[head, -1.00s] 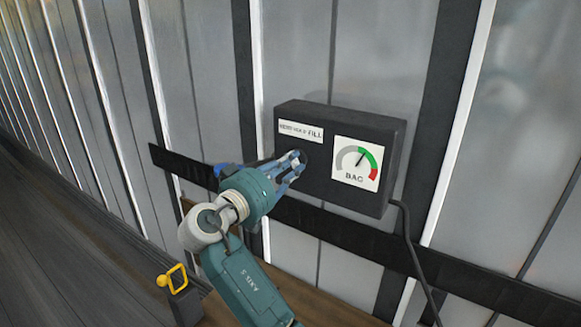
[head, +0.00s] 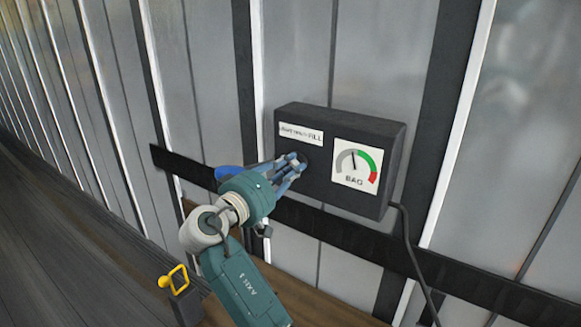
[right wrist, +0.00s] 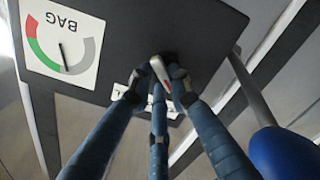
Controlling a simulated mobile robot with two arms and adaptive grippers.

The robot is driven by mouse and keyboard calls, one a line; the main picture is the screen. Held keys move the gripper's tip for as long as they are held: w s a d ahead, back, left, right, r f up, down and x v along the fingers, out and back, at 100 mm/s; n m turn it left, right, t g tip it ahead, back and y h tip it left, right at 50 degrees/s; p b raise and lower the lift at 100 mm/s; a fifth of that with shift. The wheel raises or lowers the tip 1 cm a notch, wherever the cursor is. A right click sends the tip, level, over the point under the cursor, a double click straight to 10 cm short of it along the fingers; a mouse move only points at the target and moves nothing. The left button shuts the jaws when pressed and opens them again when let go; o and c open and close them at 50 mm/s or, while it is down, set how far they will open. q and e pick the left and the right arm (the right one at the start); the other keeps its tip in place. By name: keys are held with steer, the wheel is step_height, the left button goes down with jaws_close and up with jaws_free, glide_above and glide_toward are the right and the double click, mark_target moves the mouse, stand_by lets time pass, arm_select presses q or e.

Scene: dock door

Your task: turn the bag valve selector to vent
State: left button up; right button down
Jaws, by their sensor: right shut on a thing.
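The dark control box (head: 330,190) is fixed to the grey ribbed wall. A label reading FILL at its right end (head: 300,133) and a BAG gauge (head: 356,165) are on its face. My right gripper (head: 297,163) is at the left part of that face, shut on the selector. In the right wrist view the selector (right wrist: 160,72) shows as a pale bar with a red mark between the blue fingertips (right wrist: 155,86). Fingers hide most of it and part of the label, so I cannot read its setting. The gauge needle (right wrist: 64,57) points near the grey-green boundary. My left gripper is not in view.
A dark horizontal rail (head: 460,277) runs along the wall behind and below the box. A cable (head: 408,240) hangs from the box's right side. A yellow handle (head: 178,277) on a dark post stands at the lower left.

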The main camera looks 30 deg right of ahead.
steer(key=c, duration=1.6)
jaws_free()
steer(key=shift+a, duration=0.1)
steer(key=v, duration=0.7)
steer(key=shift+a, duration=0.3)
